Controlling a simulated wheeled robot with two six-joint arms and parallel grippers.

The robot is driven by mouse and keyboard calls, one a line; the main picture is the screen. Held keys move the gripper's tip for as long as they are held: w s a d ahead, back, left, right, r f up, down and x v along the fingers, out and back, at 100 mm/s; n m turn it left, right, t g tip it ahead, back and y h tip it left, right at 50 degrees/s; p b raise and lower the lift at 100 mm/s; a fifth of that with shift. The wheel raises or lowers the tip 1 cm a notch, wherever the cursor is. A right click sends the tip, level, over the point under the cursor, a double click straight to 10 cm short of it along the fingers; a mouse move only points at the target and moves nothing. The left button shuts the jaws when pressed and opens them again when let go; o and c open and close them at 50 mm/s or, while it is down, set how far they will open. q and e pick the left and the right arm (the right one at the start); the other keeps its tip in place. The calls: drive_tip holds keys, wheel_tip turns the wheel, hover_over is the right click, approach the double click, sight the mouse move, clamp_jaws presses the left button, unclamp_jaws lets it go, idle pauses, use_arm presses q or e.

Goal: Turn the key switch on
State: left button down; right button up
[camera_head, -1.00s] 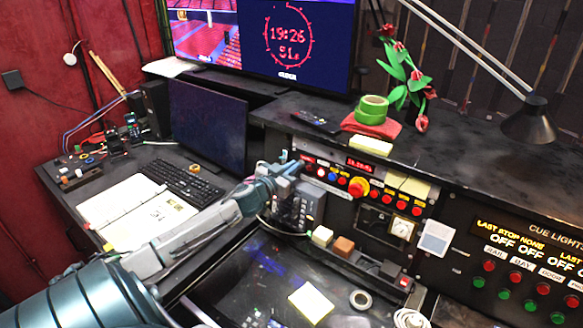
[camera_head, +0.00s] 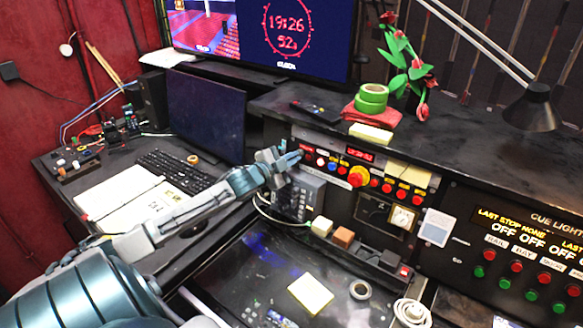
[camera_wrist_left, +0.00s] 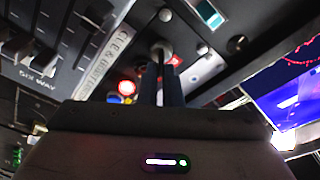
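My left gripper (camera_head: 289,157) is at the left end of the control panel, in front of its upper row. In the left wrist view its two fingers (camera_wrist_left: 161,88) point at the panel, close together with a narrow dark gap. A round silver fitting (camera_wrist_left: 162,46) sits just beyond the fingertips and may be the key switch. I cannot tell whether the fingers touch or hold it. In the head view the gripper covers that spot, so the switch's position is hidden. My right gripper is not in view.
A large red button (camera_head: 357,176) is further right on the panel. A monitor (camera_head: 205,118) and keyboard (camera_head: 182,172) are left of the gripper. A slider unit (camera_head: 297,197) is below it.

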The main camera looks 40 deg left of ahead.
use_arm(q)
drive_tip(key=m+b, duration=0.2)
drive_tip(key=b, duration=0.1)
drive_tip(key=m+b, duration=0.2)
drive_tip(key=b, duration=0.1)
drive_tip(key=shift+f+m+g+b, duration=0.3)
drive_tip(key=shift+f+b, duration=0.1)
drive_tip(key=shift+d+r+m+b, duration=0.1)
drive_tip(key=shift+m+b, duration=0.85)
drive_tip(key=shift+m, duration=0.45)
drive_tip(key=shift+g, duration=0.3)
drive_tip(key=c, duration=1.6)
unclamp_jaws()
drive_tip(key=shift+r, duration=0.1)
